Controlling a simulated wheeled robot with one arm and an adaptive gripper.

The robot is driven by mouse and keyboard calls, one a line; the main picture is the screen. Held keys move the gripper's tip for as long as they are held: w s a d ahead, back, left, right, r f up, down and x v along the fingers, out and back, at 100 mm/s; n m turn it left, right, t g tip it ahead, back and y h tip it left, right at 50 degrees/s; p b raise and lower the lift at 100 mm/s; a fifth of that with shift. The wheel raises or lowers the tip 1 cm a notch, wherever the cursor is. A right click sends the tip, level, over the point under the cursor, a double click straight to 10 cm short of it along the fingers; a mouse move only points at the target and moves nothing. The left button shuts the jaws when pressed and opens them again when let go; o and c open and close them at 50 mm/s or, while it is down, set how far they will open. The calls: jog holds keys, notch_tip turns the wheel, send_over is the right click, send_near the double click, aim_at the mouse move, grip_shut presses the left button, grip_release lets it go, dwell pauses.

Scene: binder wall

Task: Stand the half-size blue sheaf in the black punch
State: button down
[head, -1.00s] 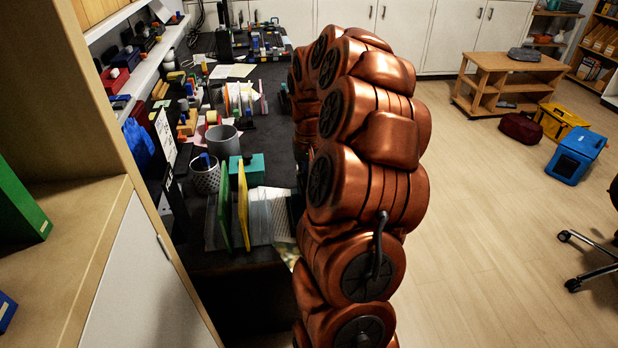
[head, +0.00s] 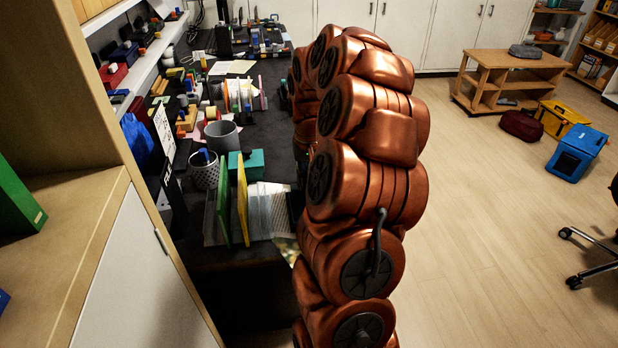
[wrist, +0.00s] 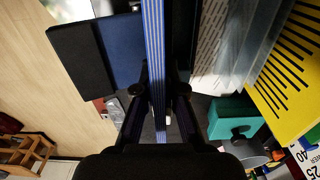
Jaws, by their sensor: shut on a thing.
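In the wrist view my gripper (wrist: 158,92) is shut on the half-size blue sheaf (wrist: 154,50), a thin upright stack with blue and pale stripes running up between the fingers. A flat black block (wrist: 84,60) lies at the upper left, beside a dark blue panel (wrist: 121,48); I cannot tell whether this block is the black punch. The sheaf appears to the right of both, and contact with them cannot be made out. In the head view my copper arm hides the gripper and the sheaf.
A teal block (head: 246,163) stands behind the yellow divider (head: 242,203) and green divider (head: 223,205) on the dark desk (head: 272,110). Printed papers (head: 268,210) lie beside them. A grey cup (head: 222,136) and a perforated cup (head: 204,172) stand near. Open floor lies right.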

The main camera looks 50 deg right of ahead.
jog(key=shift+f, duration=0.2)
jog(key=c, duration=1.2)
grip_release()
notch_tip(320, 180, up, 11)
jog(key=shift+f, duration=0.15)
jog(key=shift+r, duration=0.65)
